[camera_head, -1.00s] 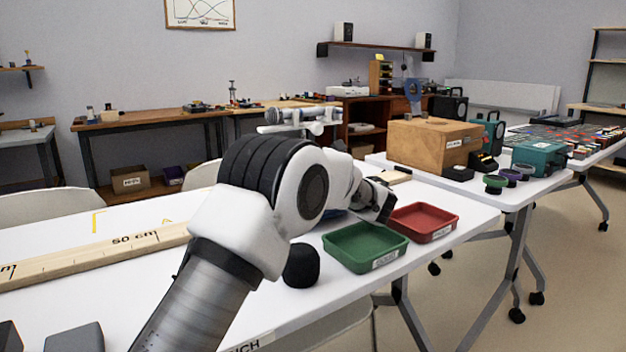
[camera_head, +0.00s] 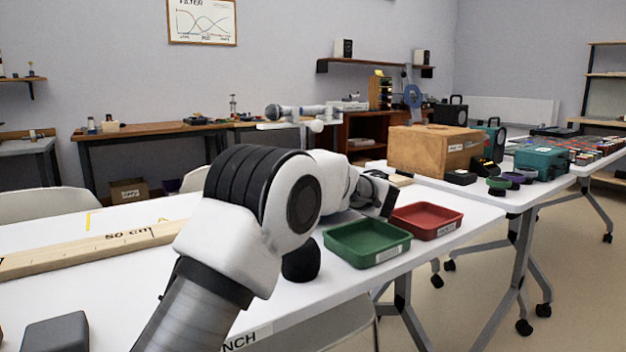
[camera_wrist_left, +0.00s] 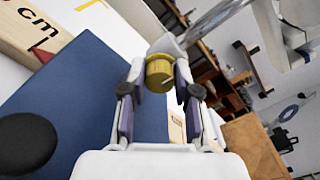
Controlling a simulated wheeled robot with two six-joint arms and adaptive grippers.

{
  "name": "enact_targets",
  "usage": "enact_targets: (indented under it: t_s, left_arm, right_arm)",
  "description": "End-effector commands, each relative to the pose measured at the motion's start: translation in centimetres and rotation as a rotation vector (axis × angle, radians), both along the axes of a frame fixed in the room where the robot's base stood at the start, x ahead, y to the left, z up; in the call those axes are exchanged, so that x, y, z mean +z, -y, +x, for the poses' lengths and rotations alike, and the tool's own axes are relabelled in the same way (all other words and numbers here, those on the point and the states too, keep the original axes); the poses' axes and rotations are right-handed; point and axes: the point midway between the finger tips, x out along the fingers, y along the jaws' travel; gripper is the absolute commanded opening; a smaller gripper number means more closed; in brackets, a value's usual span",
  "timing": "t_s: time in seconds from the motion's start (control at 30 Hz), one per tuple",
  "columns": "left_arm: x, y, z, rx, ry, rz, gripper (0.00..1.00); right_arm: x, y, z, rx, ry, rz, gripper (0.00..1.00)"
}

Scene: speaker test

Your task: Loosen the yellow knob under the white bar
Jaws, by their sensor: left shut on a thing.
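The yellow knob (camera_wrist_left: 160,74) sits between the fingertips of my left gripper (camera_wrist_left: 160,92) in the left wrist view, under a pale fitting. My left gripper is shut on it. In the head view my arm hides the knob, and only part of the gripper (camera_head: 374,190) shows at the arm's end. A white bar (camera_head: 287,126) with a microphone (camera_head: 296,111) above it shows behind my arm. Its lower support is hidden. My right gripper is in neither view.
A blue surface (camera_wrist_left: 85,85) lies below the gripper. A black rounded thing (camera_head: 301,262), a green tray (camera_head: 386,259) and a red tray (camera_head: 440,232) are close to my arm. A wooden ruler (camera_head: 90,250) lies at left; a wooden box (camera_head: 413,148) stands behind.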

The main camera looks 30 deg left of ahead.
Motion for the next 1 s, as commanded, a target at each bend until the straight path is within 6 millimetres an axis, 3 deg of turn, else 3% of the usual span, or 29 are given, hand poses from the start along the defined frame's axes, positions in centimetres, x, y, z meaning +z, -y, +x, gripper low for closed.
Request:
enact_targets:
  t_s: [0.47,0.5,0.53,0.87,1.0]
  left_arm:
    - [0.0,0.0,0.0,0.0,0.014,-0.006,0.0]
    - [0.0,0.0,0.0,0.0,0.014,-0.006,0.45]
    - [0.0,0.0,0.0,0.0,0.014,-0.006,0.55]
    - [0.0,0.2,-0.1,0.0,0.013,-0.005,0.56]
    - [0.1,1.8,-0.7,-0.004,0.013,-0.003,0.56]
  right_arm:
    - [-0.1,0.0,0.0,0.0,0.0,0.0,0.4]
    - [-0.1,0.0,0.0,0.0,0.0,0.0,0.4]
    - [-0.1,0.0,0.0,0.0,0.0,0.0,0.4]
    - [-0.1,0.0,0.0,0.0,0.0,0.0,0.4]
    - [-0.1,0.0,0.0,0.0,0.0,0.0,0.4]
